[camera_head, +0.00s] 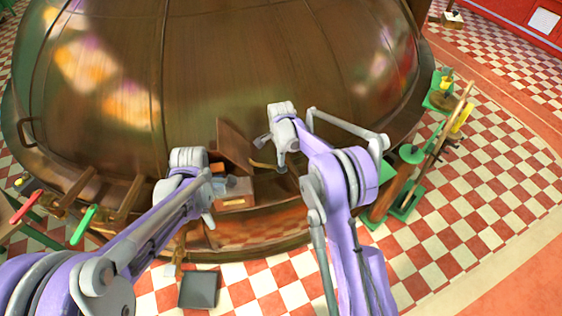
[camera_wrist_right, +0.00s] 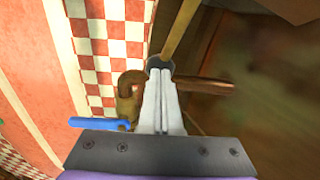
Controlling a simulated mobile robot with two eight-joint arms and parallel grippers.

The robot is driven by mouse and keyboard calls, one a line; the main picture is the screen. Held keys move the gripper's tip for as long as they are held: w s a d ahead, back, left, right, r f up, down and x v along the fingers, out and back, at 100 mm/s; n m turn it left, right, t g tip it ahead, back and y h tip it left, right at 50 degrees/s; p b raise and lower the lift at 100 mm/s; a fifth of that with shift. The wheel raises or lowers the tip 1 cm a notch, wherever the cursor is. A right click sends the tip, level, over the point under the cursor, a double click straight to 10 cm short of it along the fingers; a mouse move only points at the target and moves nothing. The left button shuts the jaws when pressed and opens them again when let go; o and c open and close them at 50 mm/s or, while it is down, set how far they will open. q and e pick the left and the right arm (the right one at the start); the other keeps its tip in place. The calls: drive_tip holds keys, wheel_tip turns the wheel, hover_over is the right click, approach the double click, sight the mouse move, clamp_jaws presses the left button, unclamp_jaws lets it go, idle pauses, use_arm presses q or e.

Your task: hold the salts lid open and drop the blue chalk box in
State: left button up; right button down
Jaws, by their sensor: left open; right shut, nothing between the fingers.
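The salts box looks like the small wooden box (camera_head: 236,200) at the foot of the copper kettle in the head view. Its brown lid (camera_head: 234,146) stands raised and tilted behind it. A small grey-blue patch (camera_head: 240,184) shows at the box's top; I cannot tell whether it is the blue chalk box. My left gripper (camera_head: 212,205) is open at the box's left side, partly hidden by its own arm. My right gripper (camera_head: 277,158) is right of the lid; it also shows in the right wrist view (camera_wrist_right: 160,72), shut and empty. I cannot tell whether it touches the lid.
The large copper kettle (camera_head: 230,70) fills the back. Red (camera_head: 26,208) and green (camera_head: 83,225) handles stick out at left. A dark square pad (camera_head: 198,290) lies on the checkered floor. Green stands (camera_head: 405,200) are at right. A blue handle (camera_wrist_right: 100,123) shows in the right wrist view.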

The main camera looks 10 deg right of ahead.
use_arm(q)
drive_tip(key=shift+w+r+p, duration=0.4)
drive_tip(key=shift+w+r, duration=0.1)
drive_tip(key=shift+r, duration=0.25)
drive_tip(key=shift+w+r+p, duration=0.35)
drive_tip(key=shift+w+r, duration=0.1)
drive_tip(key=shift+r, duration=0.25)
use_arm(e)
wheel_tip(320, 180, up, 14)
drive_tip(key=shift+r, duration=0.25)
